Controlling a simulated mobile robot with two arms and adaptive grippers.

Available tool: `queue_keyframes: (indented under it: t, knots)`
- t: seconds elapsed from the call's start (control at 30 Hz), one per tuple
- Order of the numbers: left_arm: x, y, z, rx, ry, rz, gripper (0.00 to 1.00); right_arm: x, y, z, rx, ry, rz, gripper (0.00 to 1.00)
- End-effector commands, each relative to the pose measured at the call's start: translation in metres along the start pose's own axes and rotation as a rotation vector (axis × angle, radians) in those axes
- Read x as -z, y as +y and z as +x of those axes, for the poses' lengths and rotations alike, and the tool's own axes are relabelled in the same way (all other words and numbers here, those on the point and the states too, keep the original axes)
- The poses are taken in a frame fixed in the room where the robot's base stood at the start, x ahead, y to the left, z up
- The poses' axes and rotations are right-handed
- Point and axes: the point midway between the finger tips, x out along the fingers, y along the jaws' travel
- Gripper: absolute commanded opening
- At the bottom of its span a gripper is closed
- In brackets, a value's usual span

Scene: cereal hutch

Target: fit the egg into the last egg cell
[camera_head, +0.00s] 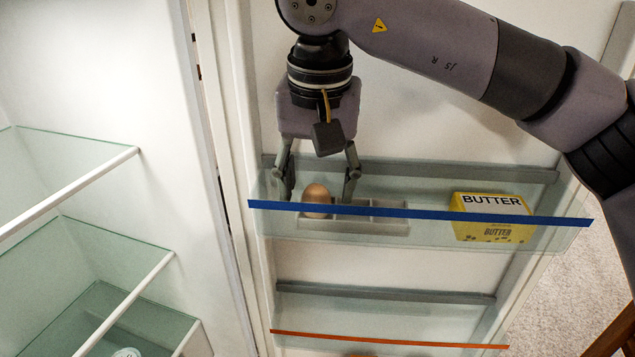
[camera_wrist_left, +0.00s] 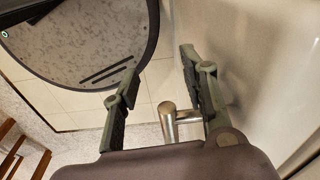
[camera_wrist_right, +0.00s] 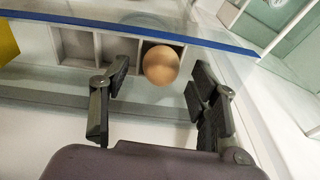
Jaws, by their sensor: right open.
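The brown egg (camera_head: 316,194) stands upright at the left end cell of the pale egg rack (camera_head: 385,228) in the upper door shelf. In the right wrist view the egg (camera_wrist_right: 161,65) is over the rack's end cell; how deep it sits cannot be told. The other cells in view look empty. My right gripper (camera_head: 320,185) is open, one finger on each side of the egg, with gaps visible in the right wrist view (camera_wrist_right: 160,78). My left gripper (camera_wrist_left: 165,88) shows only in its wrist view, open, with a metal handle (camera_wrist_left: 168,120) between its fingers.
A yellow butter box (camera_head: 490,217) stands right of the rack on the same shelf. A blue strip (camera_head: 430,213) edges this shelf's glass front. A lower shelf with an orange strip (camera_head: 390,340) lies below. Glass fridge shelves (camera_head: 70,170) are at the left.

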Motion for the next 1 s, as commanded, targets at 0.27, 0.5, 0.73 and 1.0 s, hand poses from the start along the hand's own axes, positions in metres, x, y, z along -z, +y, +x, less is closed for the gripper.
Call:
queue_keyframes:
  t: [0.27,0.5,0.73,1.0]
  knots:
    - [0.002,0.001,0.000,-0.001,0.001,0.000,0.40,0.000,-0.001,-0.055,0.002,0.003,0.001,0.55]
    - [0.002,0.001,0.000,-0.001,0.002,0.000,0.40,0.000,0.000,-0.098,0.000,0.003,0.001,0.55]
    - [0.002,0.002,0.000,-0.002,0.002,0.000,0.40,0.000,0.000,-0.114,0.000,0.001,-0.001,0.55]
    - [0.002,0.002,0.000,-0.002,0.002,0.000,0.40,0.000,0.000,-0.114,0.000,0.000,-0.001,0.55]
